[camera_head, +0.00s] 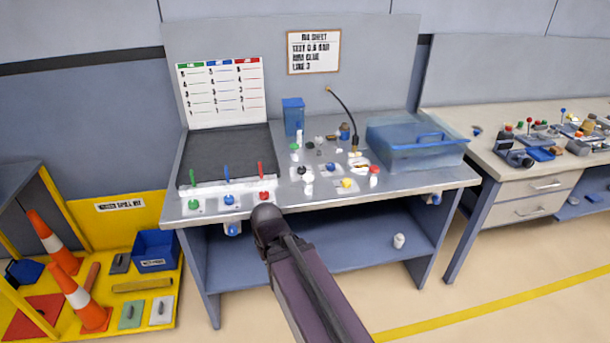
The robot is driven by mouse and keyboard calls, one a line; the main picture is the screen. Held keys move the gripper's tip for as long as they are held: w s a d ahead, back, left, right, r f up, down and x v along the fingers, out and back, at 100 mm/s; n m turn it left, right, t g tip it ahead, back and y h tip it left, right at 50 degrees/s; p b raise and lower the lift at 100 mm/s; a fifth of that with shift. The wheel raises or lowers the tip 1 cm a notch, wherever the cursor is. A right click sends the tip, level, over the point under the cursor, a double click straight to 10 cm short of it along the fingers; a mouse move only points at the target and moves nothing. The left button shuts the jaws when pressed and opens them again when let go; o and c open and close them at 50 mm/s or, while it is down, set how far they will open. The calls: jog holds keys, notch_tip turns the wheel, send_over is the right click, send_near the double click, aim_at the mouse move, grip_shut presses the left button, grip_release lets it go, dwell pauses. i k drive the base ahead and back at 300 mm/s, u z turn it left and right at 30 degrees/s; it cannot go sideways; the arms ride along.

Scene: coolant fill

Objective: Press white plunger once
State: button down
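Small fittings crowd the right half of the metal workbench top (420,183). Among them a small white upright piece (308,179), possibly the white plunger, stands near the front edge, left of a yellow knob (347,183). It is too small to tell whether it is up or pressed. Another white upright piece (299,137) stands farther back by a blue box. My arm reaches up from the bottom to a dark rounded joint in front of the bench's front edge. No gripper fingers show.
Green, blue and red levers (261,169) line the bench's left front. A clear blue bin (415,145) stands at the right, with a black hose (343,108) left of it. A white cup (399,240) sits on the lower shelf. Cones (78,298) stand at far left.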

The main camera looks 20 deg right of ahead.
aim_at(308, 177)
jog(key=u, duration=0.05)
jog(key=k, duration=0.85)
jog(key=z, duration=0.45)
jog(key=i, duration=1)
